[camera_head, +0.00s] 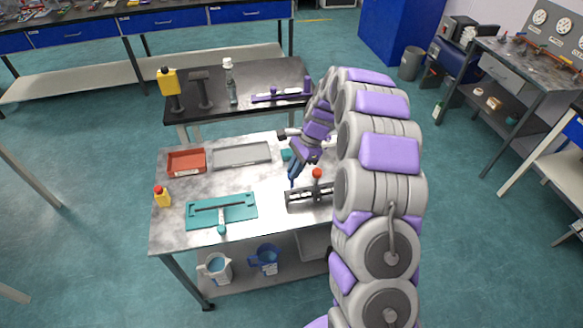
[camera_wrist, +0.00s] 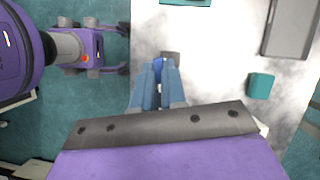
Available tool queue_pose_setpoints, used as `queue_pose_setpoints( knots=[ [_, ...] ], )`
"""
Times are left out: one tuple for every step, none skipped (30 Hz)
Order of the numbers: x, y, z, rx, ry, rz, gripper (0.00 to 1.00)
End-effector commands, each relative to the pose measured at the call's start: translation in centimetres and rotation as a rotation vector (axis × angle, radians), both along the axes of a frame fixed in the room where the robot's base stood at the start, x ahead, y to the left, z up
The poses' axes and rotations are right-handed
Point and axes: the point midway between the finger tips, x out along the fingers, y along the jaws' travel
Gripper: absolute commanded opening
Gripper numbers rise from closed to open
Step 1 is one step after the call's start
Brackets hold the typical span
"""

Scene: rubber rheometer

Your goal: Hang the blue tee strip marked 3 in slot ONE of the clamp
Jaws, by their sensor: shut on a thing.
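My gripper (camera_head: 294,170) points down over the right part of the metal table, its blue fingers close together. In the wrist view my gripper (camera_wrist: 158,82) is shut on a darker blue piece, the tee strip (camera_wrist: 157,67), mostly hidden between the fingers. In the head view the strip (camera_head: 292,182) hangs below the fingertips, at the left end of the dark clamp (camera_head: 300,196). The clamp has slots and a red knob (camera_head: 317,173); my arm hides its right end. I cannot tell whether the strip touches the clamp. The strip's number and the slot labels are not readable.
A teal block (camera_head: 286,155) lies behind my gripper. A dark bench (camera_head: 210,108) stands behind.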

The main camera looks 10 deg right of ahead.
Motion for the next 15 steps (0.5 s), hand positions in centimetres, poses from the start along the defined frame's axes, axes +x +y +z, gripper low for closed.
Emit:
queue_pose_setpoints(
  knots=[
    [0.3,-0.3,-0.1,0.002,-0.003,-0.076,0.00],
    [0.5,-0.4,-0.1,0.001,-0.004,-0.115,0.00],
    [0.7,-0.4,-0.2,0.000,-0.003,-0.157,0.00],
    [0.7,-0.4,-0.2,-0.001,-0.001,-0.182,0.00],
    [0.8,-0.2,-0.3,-0.003,-0.001,-0.201,0.00],
    [0.9,0.0,-0.3,-0.006,-0.003,-0.221,0.00],
    [1.0,0.2,-0.3,-0.008,-0.003,-0.231,0.00],
    [1.0,0.4,-0.4,-0.010,-0.003,-0.237,0.00],
    [1.0,0.5,-0.4,-0.011,-0.003,-0.240,0.00],
    [1.0,0.6,-0.4,-0.013,-0.003,-0.241,0.00],
    [1.0,0.8,-0.4,-0.014,-0.003,-0.240,0.00],
    [1.0,1.0,-0.4,-0.016,-0.003,-0.239,0.00],
    [1.0,1.1,-0.4,-0.016,-0.002,-0.238,0.00],
    [1.0,1.1,-0.4,-0.017,-0.003,-0.237,0.00],
    [1.0,1.1,-0.4,-0.017,-0.003,-0.237,0.00]
  ],
)
